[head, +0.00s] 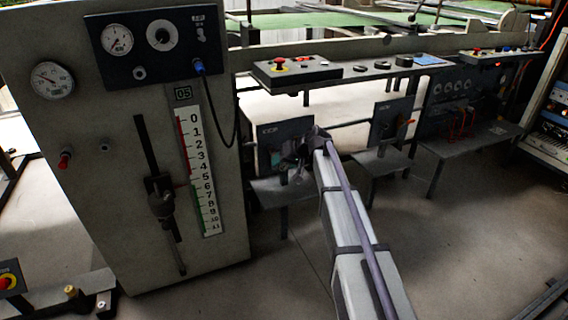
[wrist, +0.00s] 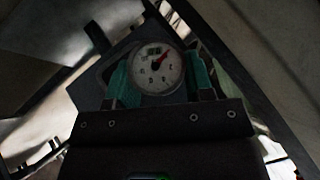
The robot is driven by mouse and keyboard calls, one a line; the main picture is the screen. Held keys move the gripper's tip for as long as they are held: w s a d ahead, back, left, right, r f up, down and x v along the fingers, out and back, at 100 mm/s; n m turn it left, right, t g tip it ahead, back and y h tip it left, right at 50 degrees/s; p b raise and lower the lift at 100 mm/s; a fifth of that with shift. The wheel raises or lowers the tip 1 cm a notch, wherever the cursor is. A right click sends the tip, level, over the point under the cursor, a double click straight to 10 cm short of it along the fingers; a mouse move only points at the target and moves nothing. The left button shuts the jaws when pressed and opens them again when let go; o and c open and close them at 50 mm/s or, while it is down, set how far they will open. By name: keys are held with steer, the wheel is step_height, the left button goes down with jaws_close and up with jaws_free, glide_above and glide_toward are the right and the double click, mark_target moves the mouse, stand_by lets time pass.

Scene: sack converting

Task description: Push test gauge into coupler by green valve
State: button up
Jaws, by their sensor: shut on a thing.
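My gripper (wrist: 159,82) is shut on a round white-faced gauge (wrist: 150,78) with a red and dark needle, held between two teal fingers in the wrist view. In the head view my gripper (head: 302,152) is in front of a small dark upright panel (head: 285,130) on a low stand. A small green patch shows at this panel, but I cannot tell whether it is the green valve or a gripper finger. The coupler cannot be made out; my arm and the gauge hide part of the panel. Whether the gauge touches the coupler cannot be told.
A second small panel (head: 391,118) with an orange-red handle stands to the right on its own stand. A larger dark panel (head: 460,95) with several gauges is farther right. A tall grey cabinet (head: 125,215) with a numbered scale stands left. A control shelf (head: 350,74) runs above.

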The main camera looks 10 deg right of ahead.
steer(key=shift+w, duration=0.2)
steer(key=shift+s+d, duration=0.15)
steer(key=shift+s, duration=0.75)
steer(key=shift+w+a, duration=0.2)
steer(key=shift+w, duration=0.75)
stand_by(1.0)
steer(key=shift+s, duration=0.15)
